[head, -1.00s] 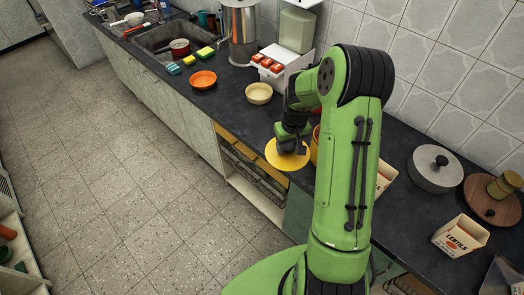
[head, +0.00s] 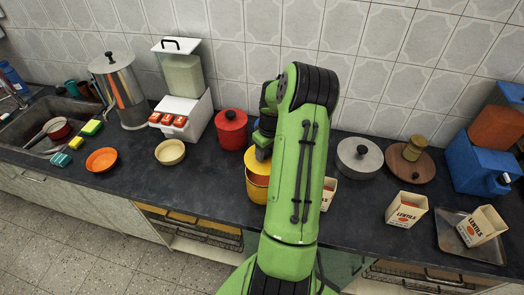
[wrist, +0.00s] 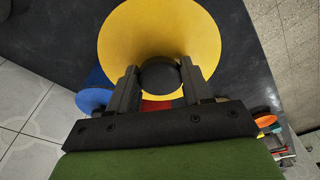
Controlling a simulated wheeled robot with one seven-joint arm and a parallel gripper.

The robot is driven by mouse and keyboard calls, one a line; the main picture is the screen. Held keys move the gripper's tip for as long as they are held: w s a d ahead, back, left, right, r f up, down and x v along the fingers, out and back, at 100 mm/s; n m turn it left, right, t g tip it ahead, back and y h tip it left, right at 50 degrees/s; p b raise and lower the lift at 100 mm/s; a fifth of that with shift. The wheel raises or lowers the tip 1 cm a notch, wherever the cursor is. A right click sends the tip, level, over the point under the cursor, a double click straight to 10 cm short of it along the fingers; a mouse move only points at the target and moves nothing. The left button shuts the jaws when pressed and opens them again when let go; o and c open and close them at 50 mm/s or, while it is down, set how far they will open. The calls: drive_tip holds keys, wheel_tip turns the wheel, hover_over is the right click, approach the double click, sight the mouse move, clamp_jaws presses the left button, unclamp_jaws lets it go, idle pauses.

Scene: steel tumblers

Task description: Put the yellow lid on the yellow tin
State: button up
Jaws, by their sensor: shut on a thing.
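My gripper (wrist: 158,80) is shut on the black knob of the yellow lid (wrist: 158,28). In the head view the gripper is mostly hidden behind my green arm, and the yellow lid (head: 254,163) shows just left of the arm. The yellow tin (head: 257,190) stands on the dark counter directly below the lid, partly covered by my arm. The lid is at or just above the tin's top; I cannot tell whether they touch. In the wrist view the lid hides the tin.
A red pot (head: 231,132) with a black knob stands close behind and left of the tin. A cream bowl (head: 170,152) is farther left. A grey lidded pot (head: 358,160) and a lentils box (head: 405,212) stand to the right. The counter's front edge is near.

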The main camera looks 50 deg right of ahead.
sight(265, 161)
drive_tip(key=shift+w+f, duration=0.15)
drive_tip(key=shift+w, duration=0.1)
drive_tip(key=shift+w+f+b, duration=0.15)
drive_tip(key=shift+f+b, duration=0.2)
drive_tip(key=shift+b, duration=0.05)
drive_tip(key=f+b, duration=0.3)
drive_tip(key=f, duration=0.1)
drive_tip(key=shift+s+f+b, duration=0.2)
drive_tip(key=shift+f+b, duration=0.1)
drive_tip(key=shift+b, duration=0.1)
drive_tip(key=shift+f+b, duration=0.8)
drive_tip(key=shift+b, duration=0.15)
idle(0.4)
drive_tip(key=o, duration=1.1)
drive_tip(key=shift+o, duration=0.2)
drive_tip(key=r, duration=0.5)
drive_tip(key=s+r, duration=0.1)
drive_tip(key=r, duration=0.4)
drive_tip(key=s+r+p, duration=0.1)
drive_tip(key=r, duration=0.4)
drive_tip(key=shift+a+r, duration=0.2)
drive_tip(key=shift+r, duration=0.15)
